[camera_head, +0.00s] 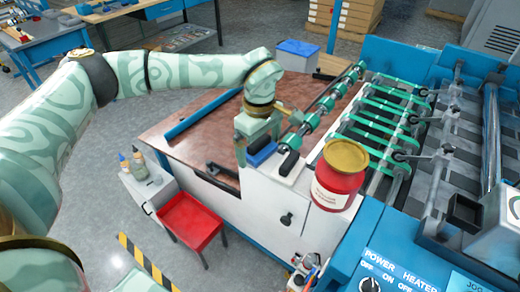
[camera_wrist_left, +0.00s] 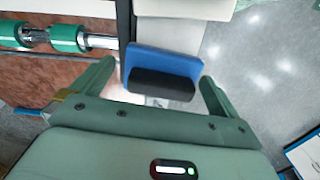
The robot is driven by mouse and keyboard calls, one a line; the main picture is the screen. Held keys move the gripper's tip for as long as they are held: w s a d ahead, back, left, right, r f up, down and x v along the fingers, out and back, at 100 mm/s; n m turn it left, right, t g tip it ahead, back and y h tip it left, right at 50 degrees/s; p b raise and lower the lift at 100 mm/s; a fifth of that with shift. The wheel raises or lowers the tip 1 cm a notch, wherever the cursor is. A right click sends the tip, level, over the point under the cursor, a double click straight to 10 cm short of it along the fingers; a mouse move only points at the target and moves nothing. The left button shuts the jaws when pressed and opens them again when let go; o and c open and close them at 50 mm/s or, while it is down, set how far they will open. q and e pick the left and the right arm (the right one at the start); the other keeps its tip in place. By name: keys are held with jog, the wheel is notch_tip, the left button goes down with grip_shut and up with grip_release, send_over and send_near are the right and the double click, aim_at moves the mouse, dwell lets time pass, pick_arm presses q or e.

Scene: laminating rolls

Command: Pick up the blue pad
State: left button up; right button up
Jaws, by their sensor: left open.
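The blue pad (camera_head: 262,153) lies on the white ledge of the laminating machine, beside the green-ringed roller shaft. In the left wrist view the blue pad (camera_wrist_left: 160,60) shows a black block-like part (camera_wrist_left: 160,83) on its near side. My left gripper (camera_head: 260,146) is over the pad, with its fingers pointing down. It is open, and in the left wrist view its two fingers (camera_wrist_left: 157,80) stand apart on either side of the pad, with gaps visible. The gripper partly hides the pad in the head view. My right gripper is not in view.
A red jar (camera_head: 337,188) with a gold lid stands right of the pad on the machine. The roller shaft (camera_head: 322,110) runs close behind the gripper. A red stool (camera_head: 192,222) and a small white cart with bottles (camera_head: 140,170) stand on the floor at left.

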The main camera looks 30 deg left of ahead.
aim_at(259, 140)
pick_arm(q)
jog(key=shift+s+r, duration=0.1)
jog(key=c, duration=1)
notch_tip(259, 140, up, 10)
jog(key=shift+r+p, duration=0.1)
jog(key=shift+p, duration=1)
jog(key=shift+o, duration=0.5)
